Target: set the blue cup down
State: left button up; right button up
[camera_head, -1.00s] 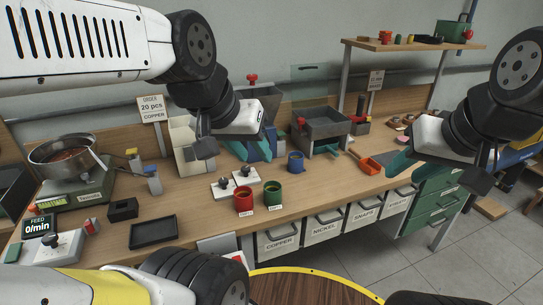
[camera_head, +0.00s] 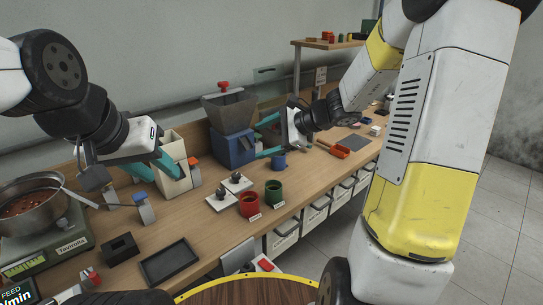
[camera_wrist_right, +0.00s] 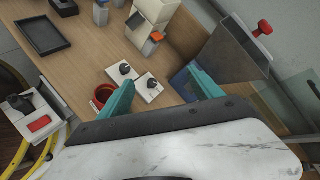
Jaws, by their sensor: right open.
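The blue cup (camera_head: 279,161) stands upright on the wooden bench, just right of the blue machine. My right gripper (camera_head: 266,138) is open above and behind the cup, its teal fingers apart with nothing seen between them. The lower finger is close to the cup in the picture; I cannot tell if they touch. In the right wrist view, the right gripper (camera_wrist_right: 165,90) spreads its fingers over the bench, and I cannot make out the cup. My left gripper (camera_head: 160,168) appears open and empty in front of the cream machine.
A red cup (camera_head: 250,203) and a green cup (camera_head: 273,191) stand in front of the blue machine (camera_head: 233,148) with its grey hopper. A black tray (camera_head: 170,262), a pan (camera_head: 30,205) on a scale and an orange tray (camera_head: 333,149) are also on the bench.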

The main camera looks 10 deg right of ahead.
aim_at(283, 157)
jog(key=w+d+f+m+t, duration=0.1)
jog(key=w+d+f+m, duration=0.2)
jog(key=w+f+m, duration=0.1)
jog(key=w+d+f+m+t+h, duration=0.1)
jog(key=w+d+f+m+t, duration=0.1)
jog(key=w+d+f+m, duration=0.2)
jog(key=w+d+f+m+t+h, duration=0.1)
jog(key=w+d+f+m, duration=0.3)
jog(key=f, duration=0.3)
jog(key=shift+w+m+t, duration=0.35)
jog(key=shift+m+t, duration=0.05)
jog(key=shift+m, duration=0.4)
jog(key=x, duration=0.6)
jog(key=shift+w+f, duration=0.15)
jog(key=shift+f, duration=0.15)
jog(key=shift+w+a+f, duration=0.2)
jog(key=shift+w, duration=0.2)
jog(key=shift+r, duration=0.1)
grip_shut()
